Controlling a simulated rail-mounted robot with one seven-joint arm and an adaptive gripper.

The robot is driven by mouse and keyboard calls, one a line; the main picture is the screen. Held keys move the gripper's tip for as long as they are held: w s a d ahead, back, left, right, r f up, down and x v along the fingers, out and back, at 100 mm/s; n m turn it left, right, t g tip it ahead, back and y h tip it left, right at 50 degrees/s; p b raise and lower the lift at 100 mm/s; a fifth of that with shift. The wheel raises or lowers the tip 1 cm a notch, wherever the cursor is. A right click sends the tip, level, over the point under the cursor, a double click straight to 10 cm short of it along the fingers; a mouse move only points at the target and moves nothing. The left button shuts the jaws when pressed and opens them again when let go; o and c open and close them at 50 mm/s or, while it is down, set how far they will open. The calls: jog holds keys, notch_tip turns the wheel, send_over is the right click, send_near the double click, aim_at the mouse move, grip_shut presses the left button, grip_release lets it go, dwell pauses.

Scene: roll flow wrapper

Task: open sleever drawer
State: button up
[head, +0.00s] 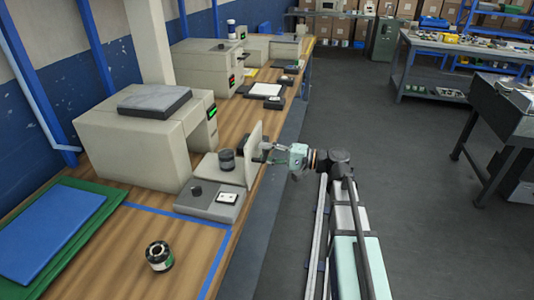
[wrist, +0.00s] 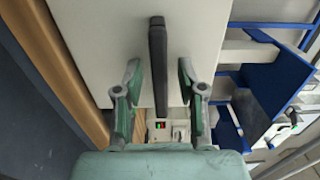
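The sleever is a beige box machine (head: 150,130) with a green display, on the wooden table in the head view. To its right is an upright pale drawer front (head: 254,152), with a low beige tray (head: 212,170) between it and the machine. In the wrist view the drawer front (wrist: 205,40) is a flat pale panel with a black bar handle (wrist: 158,65). My gripper (wrist: 158,75) is open, one finger on each side of the handle, with visible gaps on both sides. In the head view my gripper (head: 270,153) is at the panel's outer side, where the handle is hidden.
A dark roll (head: 227,160) stands by the tray. A grey control box (head: 212,202) with a knob sits in front of it. The floor (head: 400,190) right of the table is free.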

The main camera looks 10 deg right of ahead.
jog(key=v, duration=1.2)
